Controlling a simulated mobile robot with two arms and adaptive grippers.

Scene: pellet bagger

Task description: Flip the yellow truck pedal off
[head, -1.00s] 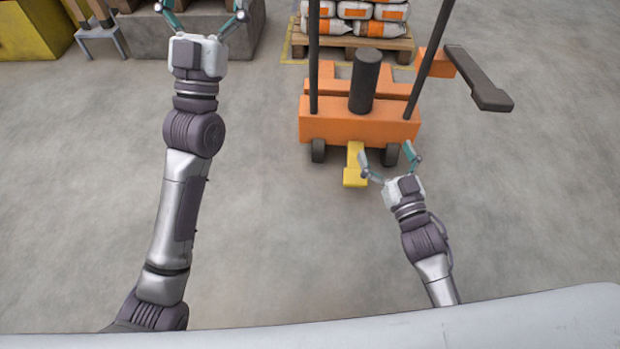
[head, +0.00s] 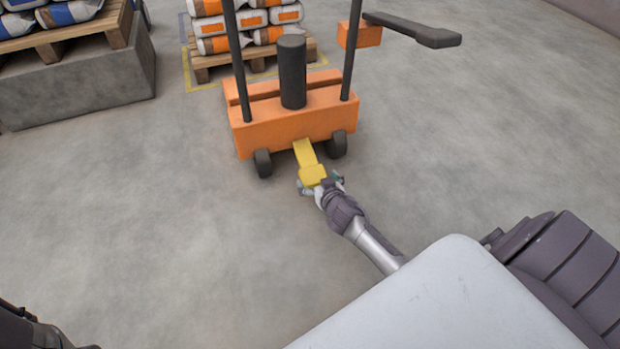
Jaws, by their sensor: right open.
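The yellow pedal (head: 305,153) sticks out from the low front of the orange pallet truck (head: 290,130), between its two black wheels. Its wide end points toward me and slopes down. My right gripper (head: 322,184) is at the pedal's near end, close against or just under it. The pedal's end hides most of its fingers, and I cannot tell whether they touch it. Nothing shows held in it. My left gripper is out of the picture; only dark parts of my own body show at the lower left.
A pallet of white and orange bags (head: 250,22) stands behind the truck. The truck's dark handle (head: 415,30) reaches out to the right. A grey block (head: 85,90) bearing a pallet of bags stands at the upper left. The floor around the truck is clear.

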